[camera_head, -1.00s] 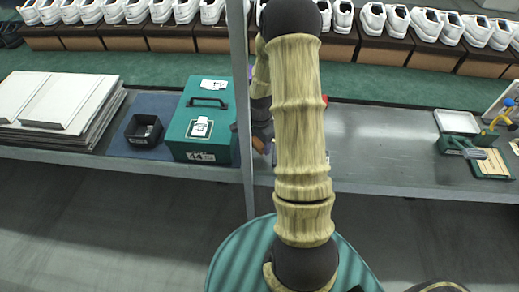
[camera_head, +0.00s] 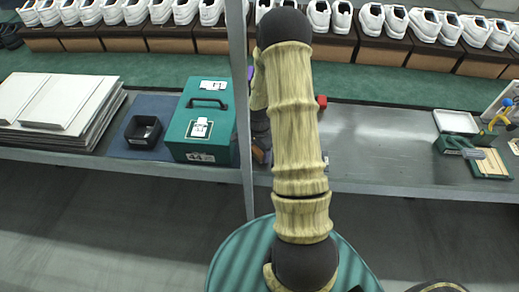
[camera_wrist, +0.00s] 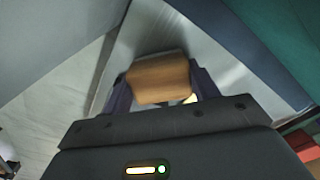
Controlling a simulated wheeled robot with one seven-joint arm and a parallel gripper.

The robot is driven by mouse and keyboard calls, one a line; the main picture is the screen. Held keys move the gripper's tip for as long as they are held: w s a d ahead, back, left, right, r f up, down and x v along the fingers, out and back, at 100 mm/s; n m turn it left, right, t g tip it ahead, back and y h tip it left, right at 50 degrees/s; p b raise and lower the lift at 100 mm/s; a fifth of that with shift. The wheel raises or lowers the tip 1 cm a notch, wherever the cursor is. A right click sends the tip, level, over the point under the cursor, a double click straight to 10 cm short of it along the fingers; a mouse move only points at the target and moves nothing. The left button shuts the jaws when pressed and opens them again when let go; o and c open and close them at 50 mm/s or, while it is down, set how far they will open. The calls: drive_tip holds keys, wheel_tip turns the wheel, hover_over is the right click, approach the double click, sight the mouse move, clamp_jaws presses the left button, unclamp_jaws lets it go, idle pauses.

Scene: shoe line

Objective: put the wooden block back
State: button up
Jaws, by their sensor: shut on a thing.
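The wooden block (camera_wrist: 158,78) is a brown piece with a rounded top face. It sits between the dark fingers of my gripper (camera_wrist: 160,90) in the wrist view, and my gripper is shut on it. Grey shelf surface shows around the block; I cannot tell whether the block touches it. In the head view a small brown bit of the block (camera_head: 258,155) shows just right of the shelf post, and my arm hides most of the gripper.
The grey post (camera_head: 241,90) stands close left of my gripper. A green case (camera_head: 204,120) and black open box (camera_head: 143,132) are beyond it. A red object (camera_head: 322,102) lies right of my arm. The shelf (camera_head: 375,140) is clear toward the green tool holder (camera_head: 452,145).

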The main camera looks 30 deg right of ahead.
drive_tip(key=shift+f, duration=0.15)
drive_tip(key=o, duration=0.6)
wheel_tip(320, 180, up, 12)
drive_tip(key=shift+r, duration=0.2)
idle(0.7)
